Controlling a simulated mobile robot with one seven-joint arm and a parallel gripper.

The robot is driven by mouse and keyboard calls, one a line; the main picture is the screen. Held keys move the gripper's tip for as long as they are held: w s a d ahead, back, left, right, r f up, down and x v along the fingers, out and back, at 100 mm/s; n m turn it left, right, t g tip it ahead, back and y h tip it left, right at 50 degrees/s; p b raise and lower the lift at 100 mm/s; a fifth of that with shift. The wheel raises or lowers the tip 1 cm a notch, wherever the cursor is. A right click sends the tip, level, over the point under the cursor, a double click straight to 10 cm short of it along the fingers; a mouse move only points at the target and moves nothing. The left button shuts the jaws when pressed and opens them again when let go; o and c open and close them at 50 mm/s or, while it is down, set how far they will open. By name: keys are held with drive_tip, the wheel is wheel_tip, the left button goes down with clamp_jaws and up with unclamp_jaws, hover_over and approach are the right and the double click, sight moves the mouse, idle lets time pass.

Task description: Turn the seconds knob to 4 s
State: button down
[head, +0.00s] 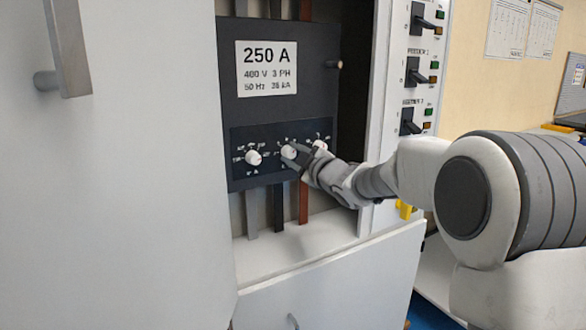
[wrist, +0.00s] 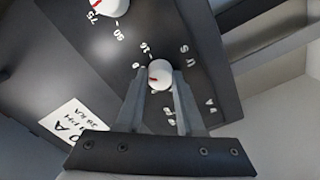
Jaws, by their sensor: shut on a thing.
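A dark panel (head: 280,135) in the open cabinet carries a row of three white knobs. My gripper (head: 292,158) reaches in from the right and is shut on the middle knob (head: 288,151).
The left knob (head: 253,157) is free. The right knob (head: 320,146) is close to my gripper and partly hidden. A grey cabinet door (head: 120,170) stands open at left. A column of black switches (head: 412,72) is at right, with a lower white panel (head: 330,285) below.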

drive_tip(key=n+b, duration=0.1)
drive_tip(key=n, duration=0.1)
drive_tip(key=n+b, duration=0.1)
drive_tip(key=b, duration=0.1)
drive_tip(key=n+b, duration=0.1)
drive_tip(key=n, duration=0.1)
drive_tip(key=shift+f+n+b, duration=0.25)
drive_tip(key=shift+n+b, duration=0.05)
drive_tip(key=shift+r+n+b, duration=0.15)
drive_tip(key=shift+n+b, duration=1.05)
drive_tip(key=shift+n, duration=0.6)
drive_tip(key=c, duration=0.5)
unclamp_jaws()
drive_tip(key=shift+s, duration=0.1)
drive_tip(key=p+v, duration=0.2)
drive_tip(key=v, duration=1.5)
drive_tip(key=shift+s+d, duration=0.1)
drive_tip(key=shift+d, duration=0.05)
